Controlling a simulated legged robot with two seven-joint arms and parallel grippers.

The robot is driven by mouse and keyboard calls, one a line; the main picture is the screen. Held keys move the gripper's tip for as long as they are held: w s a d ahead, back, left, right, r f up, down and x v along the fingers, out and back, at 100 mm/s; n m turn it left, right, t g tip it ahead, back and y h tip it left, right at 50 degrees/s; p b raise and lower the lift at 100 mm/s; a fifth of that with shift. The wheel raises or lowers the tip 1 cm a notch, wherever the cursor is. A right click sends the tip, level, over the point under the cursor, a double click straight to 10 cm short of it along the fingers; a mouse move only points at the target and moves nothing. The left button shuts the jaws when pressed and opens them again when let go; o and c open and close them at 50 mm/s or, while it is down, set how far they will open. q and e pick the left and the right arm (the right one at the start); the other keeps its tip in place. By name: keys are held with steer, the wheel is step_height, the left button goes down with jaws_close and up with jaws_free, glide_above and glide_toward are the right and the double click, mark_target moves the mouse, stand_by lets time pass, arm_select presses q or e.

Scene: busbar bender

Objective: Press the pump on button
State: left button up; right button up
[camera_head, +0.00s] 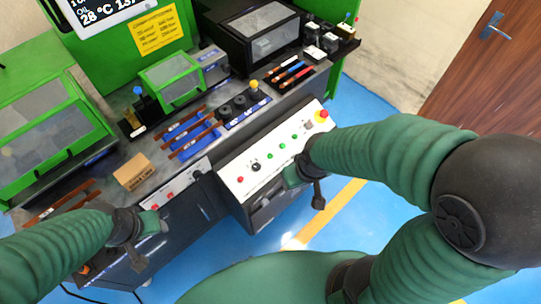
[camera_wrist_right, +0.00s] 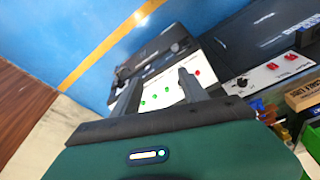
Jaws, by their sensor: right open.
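A sloped white control panel (camera_head: 275,152) faces me at centre. It carries a red button (camera_head: 240,179), a black knob (camera_head: 255,167), several green buttons (camera_head: 283,146) and a red mushroom button on yellow (camera_head: 322,116). The labels are too small to read, so I cannot tell which is pump on. My right gripper (camera_head: 303,186) is open and empty in front of the panel's right half, apart from it. In the right wrist view, the green buttons (camera_wrist_right: 154,96) show between its fingers (camera_wrist_right: 160,78). My left gripper (camera_head: 146,240) is open and empty, low at the left.
A second panel (camera_head: 172,191) with red buttons is left of centre, near a cardboard box (camera_head: 133,172). Tools and blue trays (camera_head: 188,133) cover the bench top. Green machine covers (camera_head: 172,76) stand behind. Blue floor (camera_head: 385,225) is open at right, before a brown door (camera_head: 485,65).

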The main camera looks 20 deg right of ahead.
jaws_close()
stand_by(1.5)
